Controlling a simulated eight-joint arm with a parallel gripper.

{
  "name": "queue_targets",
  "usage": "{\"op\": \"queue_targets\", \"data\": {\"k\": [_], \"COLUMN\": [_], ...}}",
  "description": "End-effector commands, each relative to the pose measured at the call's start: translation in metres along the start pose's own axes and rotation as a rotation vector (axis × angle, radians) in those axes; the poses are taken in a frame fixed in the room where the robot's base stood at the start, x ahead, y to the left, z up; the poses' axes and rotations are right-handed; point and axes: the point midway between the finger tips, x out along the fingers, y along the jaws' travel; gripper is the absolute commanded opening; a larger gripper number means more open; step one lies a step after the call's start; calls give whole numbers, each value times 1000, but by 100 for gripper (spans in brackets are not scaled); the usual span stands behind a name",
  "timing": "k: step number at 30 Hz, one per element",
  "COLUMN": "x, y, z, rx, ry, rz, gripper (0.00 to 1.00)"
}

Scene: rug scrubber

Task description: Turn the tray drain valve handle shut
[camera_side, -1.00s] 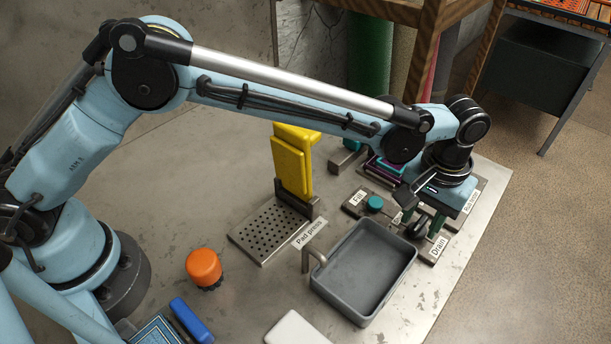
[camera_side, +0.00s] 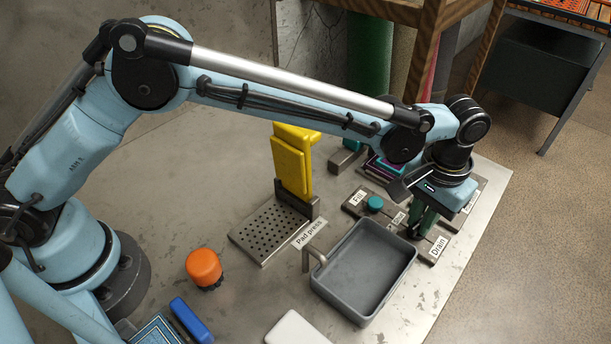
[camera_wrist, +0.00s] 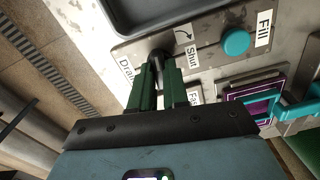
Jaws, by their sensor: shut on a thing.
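The dark drain valve handle (camera_wrist: 160,54) shows between my fingertips in the wrist view, on a metal plate between the "Drain" and "Shut" labels. A curved arrow is printed beside the "Shut" label (camera_wrist: 191,54). My gripper (camera_wrist: 159,68) has green fingers and is shut on the handle. In the side view my gripper (camera_side: 419,228) points down at the plate by the right side of the grey tray (camera_side: 365,270), and the fingers hide most of the handle. The "Drain" label (camera_side: 439,247) lies just right of the fingers. The handle's exact angle is hard to tell.
A teal knob (camera_side: 375,204) stands beside the "Fill" label. The yellow pad press (camera_side: 292,165) stands further left over its perforated plate. An orange knob (camera_side: 204,267) and a blue block (camera_side: 190,320) are at the front left. The bench between them is mostly clear.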

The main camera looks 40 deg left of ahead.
Motion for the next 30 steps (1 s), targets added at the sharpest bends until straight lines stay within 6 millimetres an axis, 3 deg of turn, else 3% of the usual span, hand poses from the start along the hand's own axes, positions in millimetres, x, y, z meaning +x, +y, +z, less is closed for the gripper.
{"op": "queue_targets", "data": {"k": [30], "x": [-1], "y": [0], "z": [0], "rx": [951], "ry": [1], "rz": [0], "gripper": [0]}}
